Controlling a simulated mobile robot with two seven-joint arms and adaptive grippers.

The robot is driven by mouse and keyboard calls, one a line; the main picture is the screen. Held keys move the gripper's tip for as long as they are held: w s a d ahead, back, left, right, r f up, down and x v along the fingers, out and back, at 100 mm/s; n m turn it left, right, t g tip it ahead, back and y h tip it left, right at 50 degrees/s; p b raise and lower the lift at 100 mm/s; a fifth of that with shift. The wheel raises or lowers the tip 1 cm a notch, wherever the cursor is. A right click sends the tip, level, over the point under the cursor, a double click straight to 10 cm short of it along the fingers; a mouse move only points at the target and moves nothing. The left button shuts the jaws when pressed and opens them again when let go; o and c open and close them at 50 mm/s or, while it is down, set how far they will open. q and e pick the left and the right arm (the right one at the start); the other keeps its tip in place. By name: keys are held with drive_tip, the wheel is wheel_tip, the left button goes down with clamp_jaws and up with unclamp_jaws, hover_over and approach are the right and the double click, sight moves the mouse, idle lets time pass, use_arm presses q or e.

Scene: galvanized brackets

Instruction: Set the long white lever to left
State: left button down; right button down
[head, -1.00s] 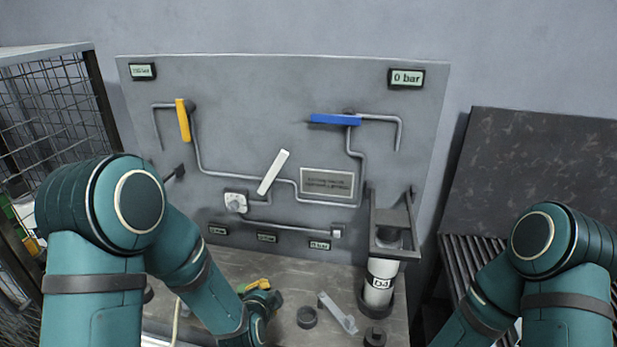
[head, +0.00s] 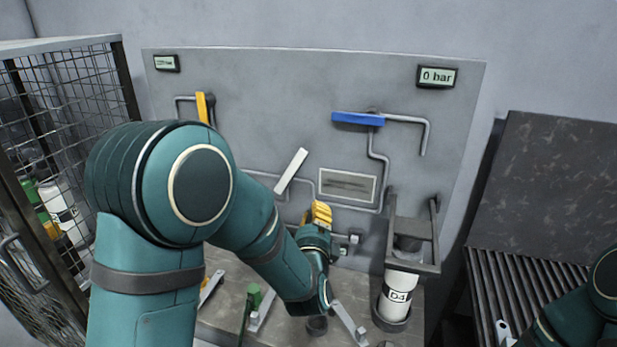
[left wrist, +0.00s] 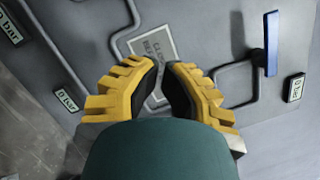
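The long white lever (head: 291,171) is on the grey panel in the head view, left of centre. It is tilted, its upper end leaning right. Its lower end is close to my left arm, which hides the round fitting there. My left gripper (head: 321,212) is below and right of the lever, apart from it, in front of the panel under the small plate. In the left wrist view its yellow fingers (left wrist: 162,68) have a narrow empty gap, with the panel showing between them. My right gripper is out of view.
A blue lever (head: 358,119) and a yellow lever (head: 203,107) sit higher on the panel. A framed holder with a white cylinder (head: 398,294) stands to the right. A wire cage (head: 62,110) is at left. Brackets lie on the bench below my left arm.

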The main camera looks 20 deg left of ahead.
sight(292, 169)
use_arm(q)
drive_tip(key=x, duration=0.9)
drive_tip(key=shift+w+f, duration=0.1)
drive_tip(key=shift+w, duration=0.1)
drive_tip(key=a, duration=0.1)
drive_tip(key=a+r, duration=0.1)
drive_tip(key=shift+w+a+r, duration=0.3)
drive_tip(key=shift+w+a, duration=0.05)
drive_tip(key=shift+a, duration=0.05)
drive_tip(key=shift+a+r, duration=0.25)
drive_tip(key=shift+a, duration=0.15)
